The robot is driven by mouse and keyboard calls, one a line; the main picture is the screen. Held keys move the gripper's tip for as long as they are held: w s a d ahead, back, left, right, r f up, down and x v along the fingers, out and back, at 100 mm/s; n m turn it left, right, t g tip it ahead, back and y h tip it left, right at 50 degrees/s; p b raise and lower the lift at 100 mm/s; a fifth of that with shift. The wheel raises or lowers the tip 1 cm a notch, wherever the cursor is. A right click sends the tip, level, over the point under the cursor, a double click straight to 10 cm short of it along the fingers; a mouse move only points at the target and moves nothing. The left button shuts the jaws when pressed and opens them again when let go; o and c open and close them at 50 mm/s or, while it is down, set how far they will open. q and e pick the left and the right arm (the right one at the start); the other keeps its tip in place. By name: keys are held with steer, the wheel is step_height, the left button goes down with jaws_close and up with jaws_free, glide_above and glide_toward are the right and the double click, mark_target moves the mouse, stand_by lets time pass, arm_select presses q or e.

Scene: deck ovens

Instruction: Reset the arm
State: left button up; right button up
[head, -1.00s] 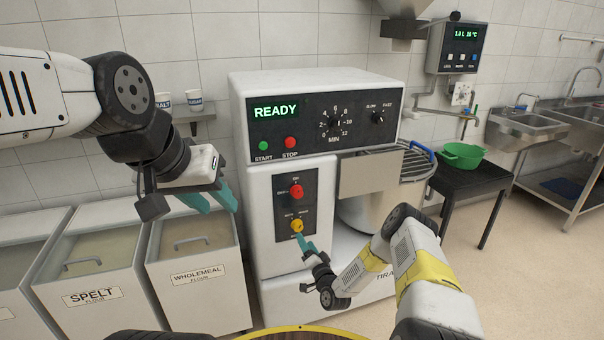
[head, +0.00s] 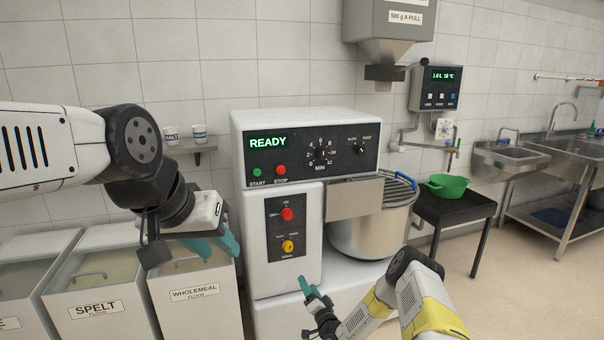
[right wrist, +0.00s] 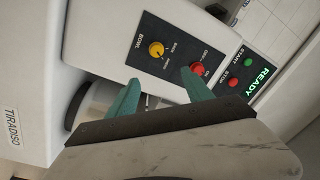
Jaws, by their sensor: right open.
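My right arm comes in from the lower right in the head view. Its gripper (head: 312,293) is low in front of the white mixer (head: 262,230), below the yellow knob (head: 288,247) and apart from it. In the right wrist view the teal fingers (right wrist: 160,92) are spread with nothing between them. The yellow knob (right wrist: 156,49) and the red knob (right wrist: 196,69) show beyond the fingertips. My left gripper (head: 218,244) hangs in front of the wholemeal flour bin (head: 197,295), at the left of the mixer. Its teal fingers look apart and empty.
The mixer's display (head: 268,143) reads READY. Its steel bowl (head: 370,235) is at its right. A black table (head: 455,208) with a green bowl (head: 447,184) stands further right, then sinks (head: 560,150). A hopper (head: 390,35) hangs above. The floor at right is clear.

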steer(key=w+d+r+n+g, duration=0.1)
steer(key=w+r+n+g, duration=0.15)
steer(key=r, duration=0.65)
steer(key=w+d+r+n+g, duration=0.2)
steer(key=w+r+n, duration=0.15)
steer(key=r, duration=0.45)
steer(key=s+d+r+n+g+h, duration=0.1)
steer(key=s+d+r+h, duration=0.15)
steer(key=r, duration=0.65)
steer(key=s+d+r+g+h, duration=0.15)
steer(key=s+r, duration=0.25)
steer(key=r, duration=0.4)
steer(key=s+d+r+g+h, duration=0.1)
steer(key=s+d+r, duration=0.1)
steer(key=s+r, duration=0.55)
steer(key=s+d+r+g, duration=0.1)
steer(key=s+d+r, duration=0.25)
steer(key=s, duration=0.75)
steer(key=s+r+g, duration=0.1)
steer(key=s+g, duration=0.1)
steer(key=s, duration=1.9)
steer(key=shift+a, duration=0.45)
steer(key=shift+r, duration=0.15)
